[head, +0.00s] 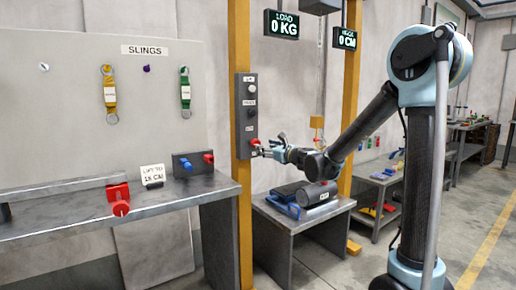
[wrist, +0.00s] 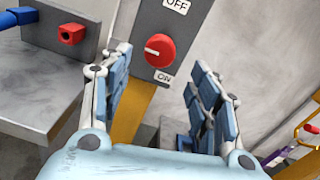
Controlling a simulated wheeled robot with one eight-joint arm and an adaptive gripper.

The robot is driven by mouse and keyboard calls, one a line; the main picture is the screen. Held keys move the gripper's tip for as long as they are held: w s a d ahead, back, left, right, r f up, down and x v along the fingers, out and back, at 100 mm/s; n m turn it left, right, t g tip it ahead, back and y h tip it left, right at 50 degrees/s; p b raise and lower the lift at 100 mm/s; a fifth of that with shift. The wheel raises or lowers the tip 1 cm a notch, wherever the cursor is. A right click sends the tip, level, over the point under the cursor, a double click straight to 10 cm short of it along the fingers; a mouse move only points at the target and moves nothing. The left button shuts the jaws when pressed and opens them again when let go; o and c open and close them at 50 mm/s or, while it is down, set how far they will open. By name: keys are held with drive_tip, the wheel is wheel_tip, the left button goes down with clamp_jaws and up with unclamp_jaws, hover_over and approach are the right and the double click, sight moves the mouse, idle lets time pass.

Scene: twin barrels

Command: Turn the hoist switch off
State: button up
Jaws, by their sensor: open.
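A grey control box (head: 247,115) is fixed on a yellow post. A round red switch knob (wrist: 160,50) is at its lower end, also seen in the head view (head: 253,142). In the wrist view an OFF label (wrist: 177,5) is above the knob and an ON label (wrist: 164,76) below it. The knob's white mark points left, to neither label. My gripper (head: 264,151) is close in front of the box. In the wrist view my gripper (wrist: 160,68) is open and empty, its fingers left and right of the knob, with no visible contact.
Left is a grey bench (head: 60,218) with a red clamp (head: 118,198), a lift sign (head: 152,175) and a socket block (head: 193,164). Two slings hang behind. A low table (head: 280,216) with a dark cylinder stands below my arm. Displays (head: 282,24) read 0 KG and 0 CM.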

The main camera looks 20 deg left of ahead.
sight(254, 143)
drive_tip(key=x, duration=0.7)
drive_tip(key=shift+w+a, duration=0.1)
drive_tip(key=shift+a, duration=0.1)
drive_tip(key=c, duration=1.1)
